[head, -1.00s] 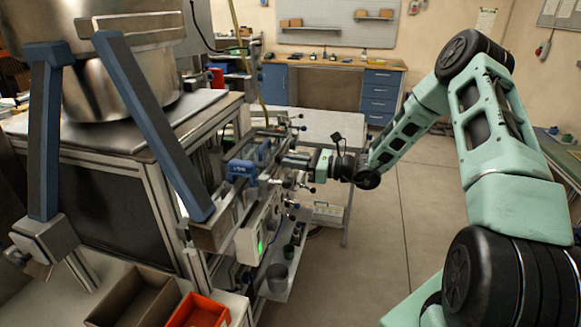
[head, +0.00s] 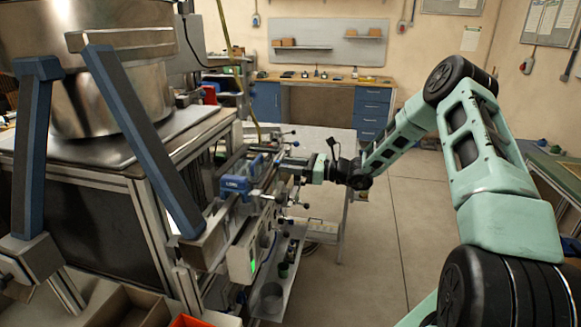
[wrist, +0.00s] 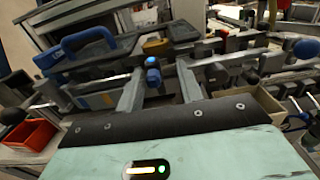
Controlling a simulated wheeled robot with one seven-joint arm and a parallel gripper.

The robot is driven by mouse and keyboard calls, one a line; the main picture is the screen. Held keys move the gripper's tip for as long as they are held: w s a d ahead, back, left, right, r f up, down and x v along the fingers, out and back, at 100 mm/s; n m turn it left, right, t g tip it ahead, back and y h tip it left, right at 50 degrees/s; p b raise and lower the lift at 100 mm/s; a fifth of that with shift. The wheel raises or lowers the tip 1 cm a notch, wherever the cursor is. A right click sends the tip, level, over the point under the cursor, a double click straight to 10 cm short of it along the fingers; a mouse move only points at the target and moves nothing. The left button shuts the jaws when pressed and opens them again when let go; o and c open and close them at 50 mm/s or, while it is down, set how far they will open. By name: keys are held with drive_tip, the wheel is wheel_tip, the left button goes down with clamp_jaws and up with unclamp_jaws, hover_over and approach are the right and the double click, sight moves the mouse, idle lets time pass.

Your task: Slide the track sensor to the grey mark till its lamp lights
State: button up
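My gripper (head: 291,168) reaches the rail side of the machine in the head view. In the wrist view its two fingers (wrist: 160,74) stand apart, one on each side of a small block with a round blue knob (wrist: 153,76). A gap shows beside the knob, so the gripper looks open. A dark piece with a yellow-orange face (wrist: 155,44) sits just beyond the knob; this may be the track sensor, but I cannot be sure. I cannot make out a lit lamp on it. The grey mark cannot be told apart from the grey metal parts.
A blue housing (head: 235,184) sits on the machine left of my gripper; it also shows in the wrist view (wrist: 88,45). A box with a green light (head: 252,265) hangs below. Knobbed levers crowd the rails. An orange bin (wrist: 28,134) stands at left. The floor at right is clear.

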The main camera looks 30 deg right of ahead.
drive_tip(key=shift+s+d, duration=0.1)
drive_tip(key=b+v, duration=0.5)
drive_tip(key=v, duration=1.2)
drive_tip(key=shift+d, duration=0.1)
